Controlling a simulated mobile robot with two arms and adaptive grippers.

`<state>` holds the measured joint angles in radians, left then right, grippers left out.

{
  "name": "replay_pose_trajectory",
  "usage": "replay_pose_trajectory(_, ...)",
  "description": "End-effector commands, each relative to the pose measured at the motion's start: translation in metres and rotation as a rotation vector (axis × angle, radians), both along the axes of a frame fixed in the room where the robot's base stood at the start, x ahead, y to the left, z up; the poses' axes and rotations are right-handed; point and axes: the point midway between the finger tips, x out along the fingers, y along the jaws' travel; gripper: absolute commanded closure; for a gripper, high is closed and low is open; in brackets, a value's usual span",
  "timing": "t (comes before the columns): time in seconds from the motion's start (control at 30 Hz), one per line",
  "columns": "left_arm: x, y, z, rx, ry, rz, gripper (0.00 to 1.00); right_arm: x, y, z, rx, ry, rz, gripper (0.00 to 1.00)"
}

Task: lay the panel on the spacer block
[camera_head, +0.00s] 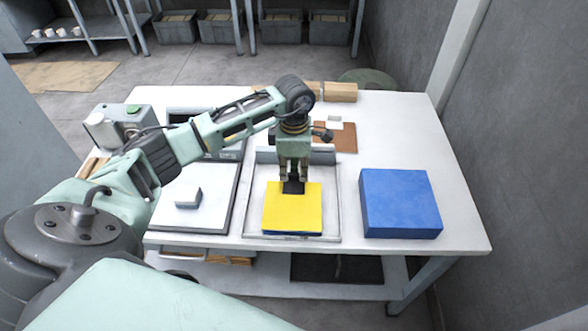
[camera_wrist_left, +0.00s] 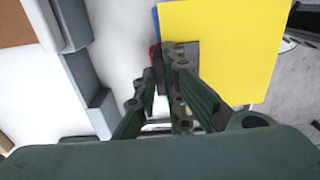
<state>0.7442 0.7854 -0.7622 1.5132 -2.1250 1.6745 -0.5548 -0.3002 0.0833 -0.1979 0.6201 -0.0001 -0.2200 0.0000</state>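A square yellow panel (camera_head: 300,213) with a dark blue layer along its front underside lies level in a shallow grey tray at the table's front middle. Its yellow face also shows in the left wrist view (camera_wrist_left: 225,30). My left gripper (camera_head: 293,184) points down at the panel's rear edge, with a black part at its tips. In the wrist view its fingers (camera_wrist_left: 167,52) are close together at the panel's edge, beside a small red spot. Whether they grip it is hidden. A thick blue block (camera_head: 400,203) lies to the right. I cannot tell which thing is the spacer block. My right gripper is not seen.
The grey tray (camera_head: 333,212) has a raised back wall. Left of it, a small grey block (camera_head: 187,196) sits on a white plate. A brown board (camera_head: 339,137) and wooden blocks (camera_head: 340,92) lie behind. A grey-green device (camera_head: 122,124) stands at the back left.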

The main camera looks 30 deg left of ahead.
Motion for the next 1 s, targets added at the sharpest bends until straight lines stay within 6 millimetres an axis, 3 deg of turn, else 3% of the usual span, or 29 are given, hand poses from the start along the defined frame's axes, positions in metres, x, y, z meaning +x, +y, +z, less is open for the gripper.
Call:
replay_pose_trajectory(0.2,0.000,0.000,0.000,0.000,0.000,0.000,0.72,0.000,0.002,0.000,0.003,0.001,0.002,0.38)
replay_pose_trajectory(0.63,0.001,0.000,0.008,0.000,-0.004,0.000,0.72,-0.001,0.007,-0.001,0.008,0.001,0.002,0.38)
replay_pose_trajectory(1.0,0.002,0.000,0.083,-0.001,-0.006,0.000,0.72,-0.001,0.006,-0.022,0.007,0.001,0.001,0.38)
